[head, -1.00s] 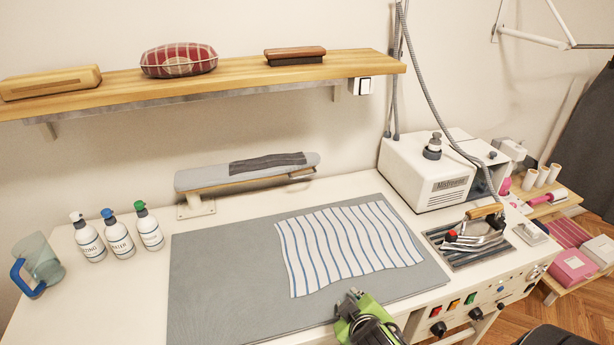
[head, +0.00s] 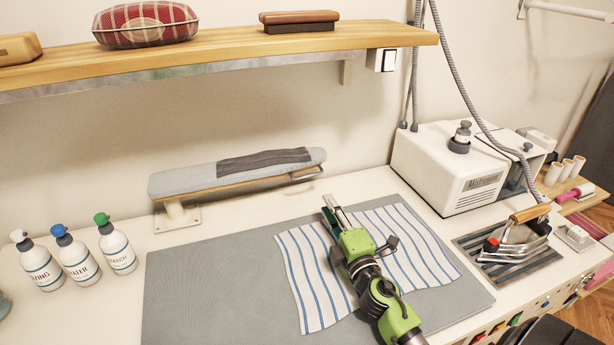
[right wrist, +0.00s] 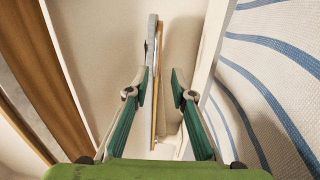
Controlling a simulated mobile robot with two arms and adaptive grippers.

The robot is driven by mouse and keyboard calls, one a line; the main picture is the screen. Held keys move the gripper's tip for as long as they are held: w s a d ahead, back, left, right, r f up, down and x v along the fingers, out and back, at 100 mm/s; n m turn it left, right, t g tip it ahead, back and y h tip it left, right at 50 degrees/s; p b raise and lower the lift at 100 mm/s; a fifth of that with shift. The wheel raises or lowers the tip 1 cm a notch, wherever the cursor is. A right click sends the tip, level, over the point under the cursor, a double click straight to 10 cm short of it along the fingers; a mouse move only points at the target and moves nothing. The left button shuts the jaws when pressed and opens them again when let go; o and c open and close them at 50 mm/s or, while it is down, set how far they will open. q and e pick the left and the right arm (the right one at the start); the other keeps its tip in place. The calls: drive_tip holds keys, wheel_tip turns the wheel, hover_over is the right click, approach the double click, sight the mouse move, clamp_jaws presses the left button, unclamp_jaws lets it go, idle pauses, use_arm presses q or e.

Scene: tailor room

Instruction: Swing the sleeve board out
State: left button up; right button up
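The sleeve board (head: 196,179), grey-padded with a wooden underside, lies along the wall at the back of the table. Its white post and base plate (head: 177,216) stand at its left end. A dark grey cloth (head: 262,161) lies on top of it. My right gripper (head: 334,209) is over the striped cloth, short of the board. In the right wrist view the sleeve board (right wrist: 152,70) shows edge-on, ahead of the gap between the open, empty fingers (right wrist: 156,88). My left gripper is in neither view.
A striped cloth (head: 306,283) lies on the grey mat (head: 195,290). An iron (head: 520,240) and a white steam unit (head: 430,170) are at the right. A wooden shelf (head: 220,60) hangs above the board.

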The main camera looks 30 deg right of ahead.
sight(312, 175)
drive_tip(key=shift+w+r, duration=0.1)
drive_tip(key=shift+r, duration=0.25)
drive_tip(key=x, duration=0.1)
drive_tip(key=p+x, duration=0.1)
drive_tip(key=x, duration=0.1)
drive_tip(key=shift+w+r, duration=0.2)
drive_tip(key=shift+w, duration=0.05)
drive_tip(key=x, duration=0.3)
drive_tip(key=shift+w+f, duration=0.1)
drive_tip(key=shift+w, duration=0.15)
drive_tip(key=x, duration=0.5)
drive_tip(key=shift+w, duration=0.15)
drive_tip(key=shift+w+d, duration=0.1)
drive_tip(key=shift+w, duration=0.1)
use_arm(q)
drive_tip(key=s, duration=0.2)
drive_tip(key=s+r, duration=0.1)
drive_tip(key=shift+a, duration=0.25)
use_arm(e)
clamp_jaws()
